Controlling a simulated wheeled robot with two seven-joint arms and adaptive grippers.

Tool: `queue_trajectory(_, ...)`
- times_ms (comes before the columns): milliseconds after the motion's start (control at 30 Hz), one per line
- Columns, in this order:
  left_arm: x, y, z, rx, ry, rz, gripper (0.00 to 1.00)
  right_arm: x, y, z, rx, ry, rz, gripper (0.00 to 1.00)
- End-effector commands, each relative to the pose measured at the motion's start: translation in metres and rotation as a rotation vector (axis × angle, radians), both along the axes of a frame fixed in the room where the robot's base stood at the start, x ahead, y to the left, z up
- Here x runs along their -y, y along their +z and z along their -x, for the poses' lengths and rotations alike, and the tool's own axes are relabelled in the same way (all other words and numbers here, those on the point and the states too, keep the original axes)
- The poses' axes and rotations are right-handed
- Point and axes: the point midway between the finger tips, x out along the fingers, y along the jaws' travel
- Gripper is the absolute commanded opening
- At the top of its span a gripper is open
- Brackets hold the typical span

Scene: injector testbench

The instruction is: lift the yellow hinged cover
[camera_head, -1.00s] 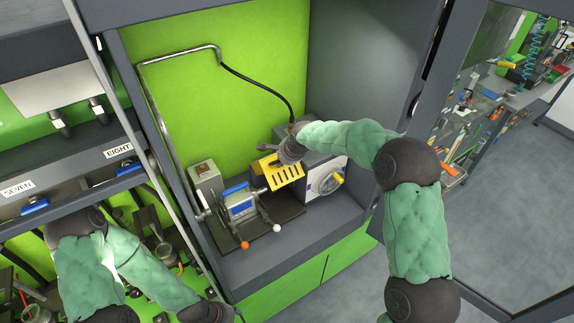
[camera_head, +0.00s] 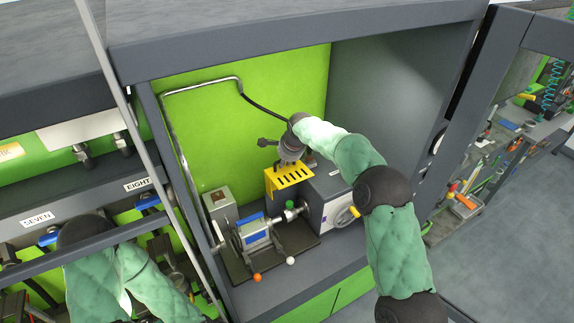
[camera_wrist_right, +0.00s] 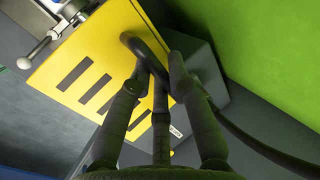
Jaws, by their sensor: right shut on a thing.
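The yellow slotted cover (camera_head: 293,176) is tilted up above the testbench fixture (camera_head: 255,232), with a gap under it. In the right wrist view, the yellow cover (camera_wrist_right: 88,62) fills the upper left and carries a dark curved handle (camera_wrist_right: 132,42). My right gripper (camera_head: 290,158) is above the cover. In the wrist view, the fingers of my right gripper (camera_wrist_right: 157,78) are closed around the handle. The exact finger contact is partly hidden. My left arm shows at lower left, but its gripper is out of view.
Levers with an orange ball (camera_head: 257,277) and a white ball (camera_head: 290,260) stick out in front. A bent metal pipe (camera_head: 200,86) runs along the left.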

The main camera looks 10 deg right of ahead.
Motion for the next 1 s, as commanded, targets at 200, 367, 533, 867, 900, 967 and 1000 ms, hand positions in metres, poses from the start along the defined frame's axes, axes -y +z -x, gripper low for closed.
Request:
queue_trajectory(200, 0.0, 0.007, 0.0, -0.001, 0.0, 0.0, 0.4, -0.004, 0.004, -0.012, 0.005, 0.0, -0.001, 0.0)
queue_trajectory(367, 0.0, 0.008, 0.0, -0.001, 0.0, 0.0, 0.4, -0.005, 0.005, -0.014, 0.006, -0.001, -0.002, 0.0)
queue_trajectory(533, 0.0, 0.008, 0.0, 0.0, 0.0, 0.0, 0.4, -0.005, 0.005, -0.015, 0.007, -0.002, -0.001, 0.0)
queue_trajectory(867, 0.0, 0.008, 0.0, 0.0, 0.0, 0.0, 0.4, -0.005, 0.005, -0.015, 0.006, -0.001, 0.0, 0.42)
queue_trajectory(900, 0.0, 0.008, 0.0, 0.0, 0.0, 0.0, 0.4, -0.005, 0.005, -0.015, 0.006, 0.0, -0.001, 0.42)
queue_trajectory(967, 0.0, 0.008, 0.0, 0.0, 0.0, 0.0, 0.4, -0.005, 0.004, -0.014, 0.004, 0.0, -0.001, 0.42)
queue_trajectory(1000, 0.0, 0.008, 0.0, 0.0, 0.0, 0.0, 0.4, -0.005, 0.003, -0.014, 0.003, 0.0, 0.0, 0.42)
